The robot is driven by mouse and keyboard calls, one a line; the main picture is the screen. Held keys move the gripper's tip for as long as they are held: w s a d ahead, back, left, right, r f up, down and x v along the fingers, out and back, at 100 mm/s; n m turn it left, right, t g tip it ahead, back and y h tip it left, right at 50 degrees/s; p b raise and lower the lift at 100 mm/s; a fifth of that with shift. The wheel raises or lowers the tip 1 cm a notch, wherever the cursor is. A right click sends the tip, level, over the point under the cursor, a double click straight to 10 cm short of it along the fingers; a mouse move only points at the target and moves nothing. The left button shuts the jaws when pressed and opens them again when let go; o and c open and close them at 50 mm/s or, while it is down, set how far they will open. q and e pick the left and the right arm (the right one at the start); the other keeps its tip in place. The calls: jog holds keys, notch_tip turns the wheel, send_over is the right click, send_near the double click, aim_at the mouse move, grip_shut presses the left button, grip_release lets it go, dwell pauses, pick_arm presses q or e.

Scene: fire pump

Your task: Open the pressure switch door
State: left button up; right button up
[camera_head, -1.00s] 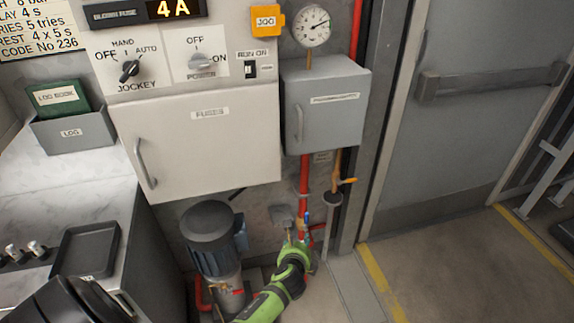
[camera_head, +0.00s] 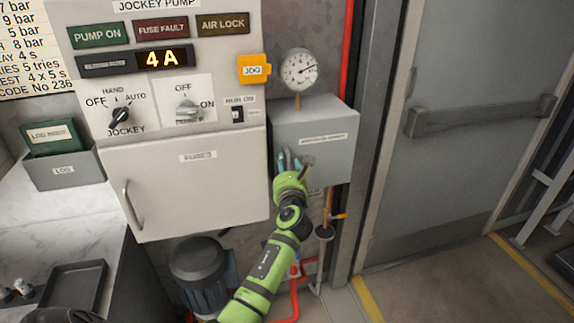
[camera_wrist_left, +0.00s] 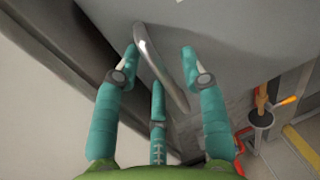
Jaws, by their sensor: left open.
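The pressure switch box (camera_head: 318,130) is a grey cabinet on the wall below the gauge, with a label on its closed door. In the head view its handle is hidden behind my left gripper (camera_head: 291,161). In the left wrist view the curved metal door handle (camera_wrist_left: 166,72) runs between the spread teal fingers of my left gripper (camera_wrist_left: 158,62). The fingers are open around the handle, and I cannot tell whether any of them touches it. The grey door face (camera_wrist_left: 235,35) lies just beyond the fingertips.
The fuses door (camera_head: 195,185) is closed, left of the box. A round gauge (camera_head: 299,69) sits above it. A pipe with an orange valve lever (camera_head: 338,216) runs below. A grey exit door (camera_head: 450,170) stands to the right, with clear floor before it.

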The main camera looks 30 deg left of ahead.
pick_arm(q)
jog(key=shift+w+a, duration=0.15)
grip_shut()
